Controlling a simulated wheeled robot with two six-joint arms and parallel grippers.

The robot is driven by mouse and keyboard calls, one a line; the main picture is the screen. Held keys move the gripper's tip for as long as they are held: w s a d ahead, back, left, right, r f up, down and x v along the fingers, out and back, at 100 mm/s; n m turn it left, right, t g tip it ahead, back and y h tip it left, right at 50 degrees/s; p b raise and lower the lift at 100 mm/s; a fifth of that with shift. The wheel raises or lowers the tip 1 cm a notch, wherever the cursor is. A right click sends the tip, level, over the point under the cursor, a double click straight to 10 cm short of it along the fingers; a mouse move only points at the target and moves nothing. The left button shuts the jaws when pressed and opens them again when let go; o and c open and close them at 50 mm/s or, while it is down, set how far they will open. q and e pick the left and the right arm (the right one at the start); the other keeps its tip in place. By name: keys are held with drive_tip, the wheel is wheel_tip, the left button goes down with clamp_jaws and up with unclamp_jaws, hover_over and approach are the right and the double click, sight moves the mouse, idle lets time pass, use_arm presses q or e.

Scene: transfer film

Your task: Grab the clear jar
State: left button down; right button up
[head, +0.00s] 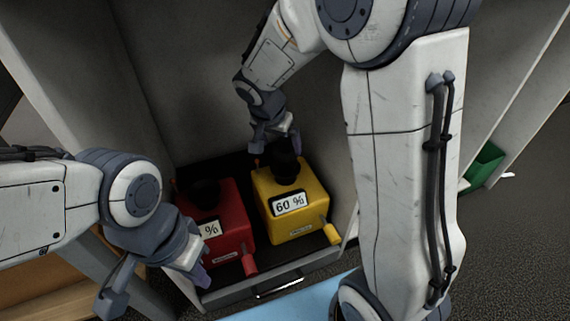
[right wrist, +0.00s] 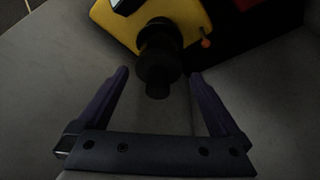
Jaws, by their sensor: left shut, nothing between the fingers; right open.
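I cannot make out a clear jar in either view. A yellow box (head: 293,213) labelled 60 % has a dark cylindrical piece (head: 285,165) on top. My right gripper (head: 276,146) is open just behind that piece. In the right wrist view the dark cylinder (right wrist: 158,62) is ahead of the open fingers, roughly centred between them, and the fingers are not touching it. A red box (head: 232,226) with a partly hidden % label stands to the left. My left gripper (head: 197,272) is shut and empty in front of the red box.
Both boxes stand on a dark base inside a grey-walled compartment, close to its walls. A drawer-like front edge (head: 262,286) runs below them. A light blue surface (head: 290,307) lies in front. A green bin (head: 485,164) is at the right, beyond my right arm.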

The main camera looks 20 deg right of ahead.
sight(281, 152)
drive_tip(key=x, duration=0.2)
drive_tip(key=b+x, duration=0.1)
drive_tip(key=shift+w+a+f+b, duration=0.1)
drive_tip(key=shift+f+b, duration=0.2)
drive_tip(key=shift+f, duration=0.1)
drive_tip(key=b+x, duration=0.2)
drive_tip(key=x, duration=0.2)
drive_tip(key=shift+f, duration=0.15)
drive_tip(key=shift+d+f, duration=0.25)
drive_tip(key=shift+f, duration=0.1)
drive_tip(key=shift+c, duration=0.3)
drive_tip(key=shift+r, duration=0.1)
clamp_jaws()
